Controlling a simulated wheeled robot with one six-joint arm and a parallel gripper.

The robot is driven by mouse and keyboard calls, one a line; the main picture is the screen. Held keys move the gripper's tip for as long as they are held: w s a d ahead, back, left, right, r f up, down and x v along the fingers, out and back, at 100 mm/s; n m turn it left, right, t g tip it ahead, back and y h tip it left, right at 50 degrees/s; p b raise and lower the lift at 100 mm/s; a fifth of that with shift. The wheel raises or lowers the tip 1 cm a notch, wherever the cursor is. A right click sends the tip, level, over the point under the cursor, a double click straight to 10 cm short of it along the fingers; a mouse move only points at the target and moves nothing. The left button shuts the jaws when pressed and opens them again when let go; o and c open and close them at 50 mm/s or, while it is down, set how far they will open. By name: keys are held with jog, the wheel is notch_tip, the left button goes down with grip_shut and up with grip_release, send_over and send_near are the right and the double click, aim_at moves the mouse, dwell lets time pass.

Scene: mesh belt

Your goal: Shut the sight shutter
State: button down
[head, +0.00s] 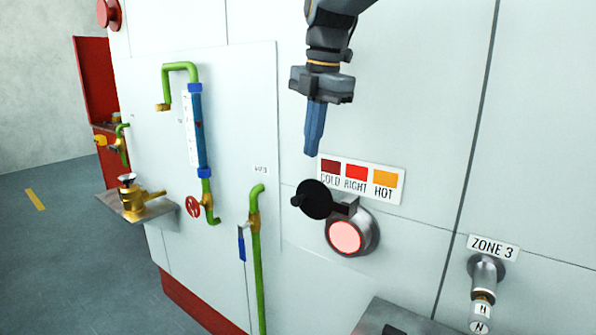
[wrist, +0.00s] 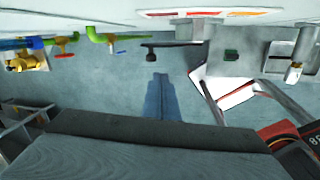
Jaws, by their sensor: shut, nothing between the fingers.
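The sight shutter is a round black disc (head: 314,199) with a small knob, on a short arm beside the sight port. It stands swung to the upper left of the port, and the pink glowing glass (head: 345,236) shows almost fully in its metal ring. My gripper (head: 313,150) has its blue fingers together and empty, pointing down above the disc in the head view, apart from it. In the wrist view the fingers (wrist: 161,80) point toward the panel, and a dark shutter part (wrist: 163,45) shows edge-on beyond them.
A COLD/RIGHT/HOT colour plate (head: 360,181) is fixed just above the port. Green pipes with a blue-handled valve (head: 241,243) and a red handwheel (head: 193,206) stand to the left. A ZONE 3 fitting (head: 486,270) is at right. A grey box (head: 390,319) lies below the port.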

notch_tip(320, 180, up, 2)
jog(key=w+n, duration=0.1)
jog(key=n, duration=0.1)
jog(key=p, duration=0.4)
send_near(297, 197)
jog(key=f, duration=0.4)
jog(key=w+f, duration=0.1)
jog(key=f, duration=0.1)
jog(key=shift+a+f, duration=0.15)
jog(key=shift+a, duration=0.15)
